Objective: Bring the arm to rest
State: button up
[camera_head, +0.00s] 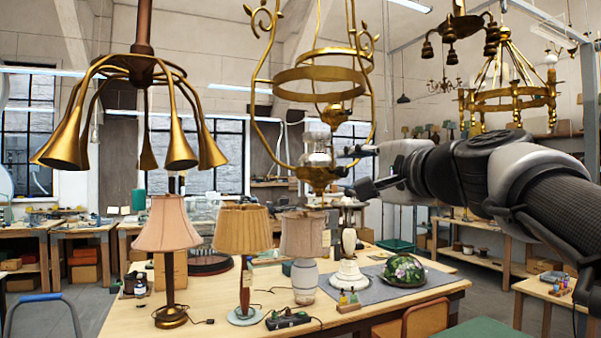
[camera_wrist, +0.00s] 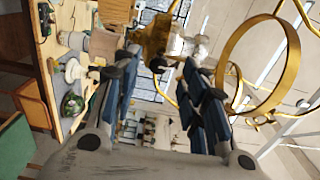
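My gripper (camera_head: 352,170) is open, raised above the workbench at the end of my outstretched arm. In the wrist view, its two blue-padded fingers (camera_wrist: 160,68) stand apart with nothing held between them. The brass hanging lamp (camera_head: 320,76), with rings and curled arms, is just left of the fingertips in the head view. Its brass lower part also shows beyond the fingers in the wrist view (camera_wrist: 154,38). I cannot tell whether the fingers touch the lamp.
The workbench (camera_head: 225,290) below holds several table lamps, a grey mat (camera_head: 352,290) and a floral glass shade (camera_head: 404,270). A brass chandelier with horn shades (camera_head: 140,70) hangs at left. A ring chandelier (camera_head: 508,97) hangs behind my arm. A chair (camera_head: 424,318) stands in front.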

jog(key=shift+v, duration=0.95)
jog(key=shift+f, duration=0.15)
jog(key=s+a+f+n+g+b, duration=0.1)
jog(key=s+a+f+n+g, duration=0.15)
jog(key=f, duration=0.55)
jog(key=s+a+f+n+g+b, duration=0.1)
jog(key=s+a+f+n+g, duration=0.15)
jog(key=f, duration=0.45)
jog(key=s+d+f+n+g+h, duration=0.1)
jog(key=s+f+n+g+h, duration=0.1)
jog(key=s+f, duration=0.6)
jog(key=s+d+f+n+g+h+b, duration=0.1)
jog(key=s+f+n+g, duration=0.2)
jog(key=s+f, duration=0.5)
jog(key=s+d+f+n+g+h+b, duration=0.1)
jog(key=s+f+n, duration=0.3)
jog(key=f, duration=1.4)
jog(key=s+g+h, duration=0.1)
jog(key=s, duration=0.3)
jog(key=shift+s+h, duration=0.2)
jog(key=shift+h, duration=0.1)
jog(key=shift+d+f, duration=0.1)
